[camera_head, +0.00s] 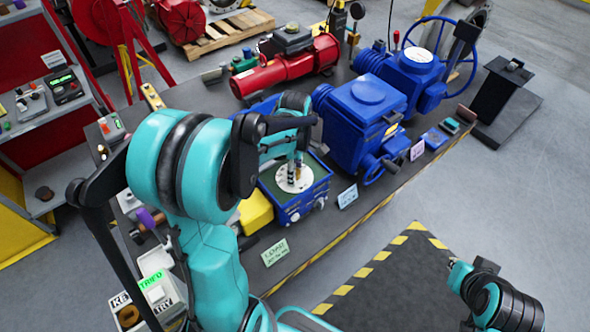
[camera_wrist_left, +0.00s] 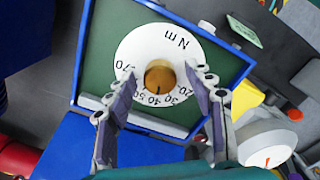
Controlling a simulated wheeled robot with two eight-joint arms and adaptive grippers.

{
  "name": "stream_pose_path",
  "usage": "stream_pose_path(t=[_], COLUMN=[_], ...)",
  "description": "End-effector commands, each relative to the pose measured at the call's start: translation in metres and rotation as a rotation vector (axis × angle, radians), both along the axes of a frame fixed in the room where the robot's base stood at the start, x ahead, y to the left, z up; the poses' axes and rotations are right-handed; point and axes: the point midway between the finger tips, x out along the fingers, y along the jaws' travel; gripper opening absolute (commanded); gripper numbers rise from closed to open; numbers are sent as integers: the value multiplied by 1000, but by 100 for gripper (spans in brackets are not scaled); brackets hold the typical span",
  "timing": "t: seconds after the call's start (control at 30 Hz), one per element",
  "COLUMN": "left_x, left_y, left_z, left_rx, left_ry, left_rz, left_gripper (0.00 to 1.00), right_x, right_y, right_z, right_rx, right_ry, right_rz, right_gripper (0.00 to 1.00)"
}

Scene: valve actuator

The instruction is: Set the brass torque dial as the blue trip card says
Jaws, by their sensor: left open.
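The brass torque dial (camera_wrist_left: 160,77) is a round knob at the centre of a white scale disc (camera_wrist_left: 150,45) marked N m, with numbers including 70, 40, 30 and 20. In the head view the scale disc (camera_head: 295,179) sits on the green panel of a blue box. My left gripper (camera_wrist_left: 165,84) is open, its fingers on either side of the dial; I cannot tell whether they touch it. A small dark mark shows on the dial's lower edge, near 40. The blue trip card (camera_head: 347,197) stands right of the box, its text unreadable. My right gripper (camera_head: 462,275) is at lower right, away from the bench.
A green card (camera_head: 274,252) and a pink card (camera_head: 417,151) stand along the bench's front. A blue valve actuator (camera_head: 363,120) stands just right of the box. A yellow block (camera_head: 256,210) is close on its left. The striped floor mat (camera_head: 390,285) is clear.

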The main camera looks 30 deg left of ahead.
Motion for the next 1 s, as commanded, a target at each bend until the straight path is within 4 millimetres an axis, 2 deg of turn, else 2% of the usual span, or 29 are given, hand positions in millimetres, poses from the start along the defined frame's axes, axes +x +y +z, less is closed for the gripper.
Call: stream_pose_path(t=[0.07,0.1,0.27,0.3,0.67,1.0], left_x=[0,0,0,0,0,0], left_y=[0,0,0,0,0,0], left_z=[0,0,1,1,1,0], left_rx=[0,0,0,0,0,0], left_ry=[0,0,0,0,0,-1], left_rz=[0,0,0,0,-42,-270], left_gripper=[53,48,6,4,4,4], right_x=[0,0,0,0,0,0], right_y=[0,0,0,0,0,0], right_z=[0,0,0,0,-1,-6], right_rx=[0,0,0,0,0,0], right_ry=[0,0,0,0,0,0], right_rz=[0,0,0,0,0,0], right_gripper=[0,0,0,0,0,0])
